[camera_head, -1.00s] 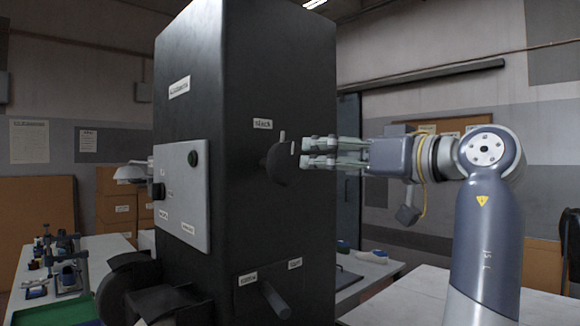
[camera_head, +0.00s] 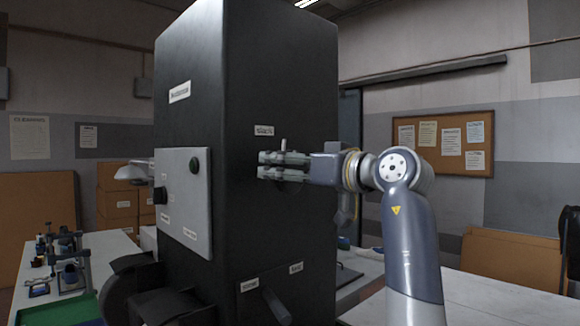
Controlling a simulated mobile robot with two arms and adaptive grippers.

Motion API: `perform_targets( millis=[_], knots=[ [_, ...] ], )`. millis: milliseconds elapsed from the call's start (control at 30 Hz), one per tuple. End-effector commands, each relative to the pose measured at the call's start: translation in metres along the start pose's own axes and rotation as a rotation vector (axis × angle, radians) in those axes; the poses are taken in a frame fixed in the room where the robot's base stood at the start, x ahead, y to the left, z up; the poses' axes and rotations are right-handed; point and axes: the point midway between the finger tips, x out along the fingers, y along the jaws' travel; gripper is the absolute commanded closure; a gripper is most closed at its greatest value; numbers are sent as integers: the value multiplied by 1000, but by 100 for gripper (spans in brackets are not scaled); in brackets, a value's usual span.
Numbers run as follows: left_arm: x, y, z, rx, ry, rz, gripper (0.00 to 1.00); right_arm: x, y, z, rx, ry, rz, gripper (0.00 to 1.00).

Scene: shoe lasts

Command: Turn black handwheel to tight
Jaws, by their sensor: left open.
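The black handwheel (camera_head: 289,185) is on the side face of the tall black machine (camera_head: 240,75), mostly hidden behind my gripper's fingers. A pale peg (camera_head: 283,145) shows just above the fingers. A label (camera_head: 264,131) that seems to read "slack" is above the wheel. My left gripper (camera_head: 264,165) reaches in from the right of the picture. Its two grey fingers are apart, one above the other, across the handwheel. I cannot tell whether they touch it. No "tight" label is readable. My right gripper is not in view.
A short dark lever (camera_head: 275,302) sticks out low on the side face. A white table (camera_head: 490,300) is at right; another with small tools and a green tray (camera_head: 72,311) is at left.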

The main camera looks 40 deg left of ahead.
Motion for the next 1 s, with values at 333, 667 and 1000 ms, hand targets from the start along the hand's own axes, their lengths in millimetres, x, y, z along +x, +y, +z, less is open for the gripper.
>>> perform_targets(
  millis=[333,667,1000],
  knots=[
    [0,0,0,0,0,0,54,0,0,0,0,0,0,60],
    [0,0,0,25,0,1,54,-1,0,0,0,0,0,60],
    [0,2,-2,217,1,1,54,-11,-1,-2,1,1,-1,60]
  ],
)
